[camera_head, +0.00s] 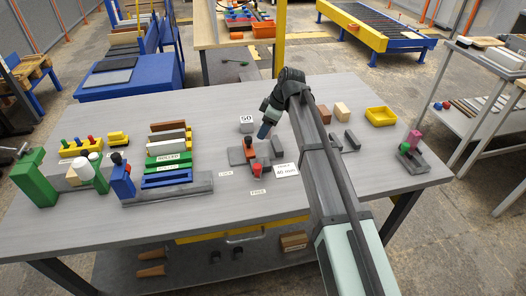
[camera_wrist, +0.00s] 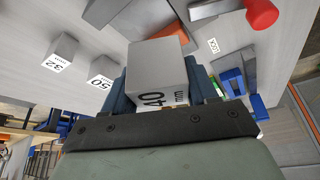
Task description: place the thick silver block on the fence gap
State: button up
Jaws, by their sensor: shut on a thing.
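My gripper (camera_wrist: 160,82) is shut on a silver block (camera_wrist: 155,62) marked "40 mm", with a blue finger on each side of it. In the head view my gripper (camera_head: 264,131) is tilted over the table, just above the far side of the fence fixture. I cannot make out the held block clearly there. The fence fixture (camera_head: 238,156) has a grey base, orange-red parts and a red knob (camera_head: 257,169). In the wrist view its red knob (camera_wrist: 261,12) is at the top right, and the held block hides part of the fixture.
A silver "50" block (camera_head: 247,120) stands behind the fixture; it also shows in the wrist view (camera_wrist: 103,70), beside a "32" block (camera_wrist: 62,50). A "40 mm" card (camera_head: 286,170) lies to the fixture's right. Coloured bars (camera_head: 168,159) are left, a yellow bin (camera_head: 381,116) right.

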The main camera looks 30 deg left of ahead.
jog(key=w+a+n, duration=0.2)
jog(key=a, duration=0.1)
jog(key=n+g+h, duration=0.1)
jog(key=n+g, duration=0.1)
jog(key=n, duration=0.1)
send_near(257, 151)
jog(key=shift+x, duration=2.95)
jog(key=shift+s+d+f, duration=0.1)
jog(key=shift+s+f, duration=0.05)
jog(key=o, duration=1.4)
jog(key=v, duration=1.2)
jog(key=shift+r, duration=0.2)
